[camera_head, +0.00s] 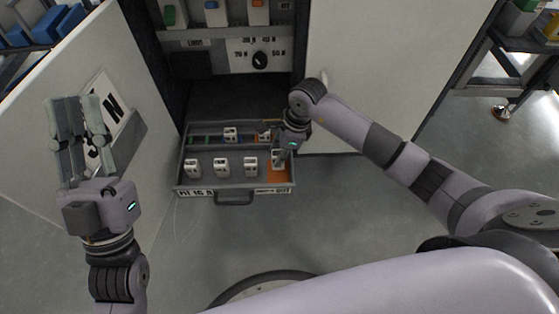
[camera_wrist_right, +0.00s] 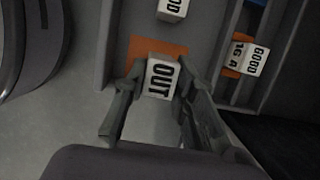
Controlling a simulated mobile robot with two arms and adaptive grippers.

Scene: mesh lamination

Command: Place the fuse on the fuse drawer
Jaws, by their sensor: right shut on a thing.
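The fuse drawer (camera_head: 234,189) is pulled out of the cabinet at the centre of the head view. My right gripper (camera_head: 279,158) is over the drawer's right end. In the right wrist view, the right gripper (camera_wrist_right: 155,88) is shut on a white fuse marked "OUT" (camera_wrist_right: 162,77), which sits at an orange patch (camera_wrist_right: 140,46) of the drawer floor. Whether the fuse touches the floor cannot be told. My left gripper (camera_head: 77,101) is raised at the far left, its fingers apart and empty, in front of the cabinet door.
Several white fuses stand in the drawer, among them one at its front middle (camera_head: 221,167). A fuse marked "GOOD" (camera_wrist_right: 254,58) is in the rear section. The open cabinet door (camera_head: 60,170) is at left. Above are a dial (camera_head: 260,60) and coloured switches. Floor in front is clear.

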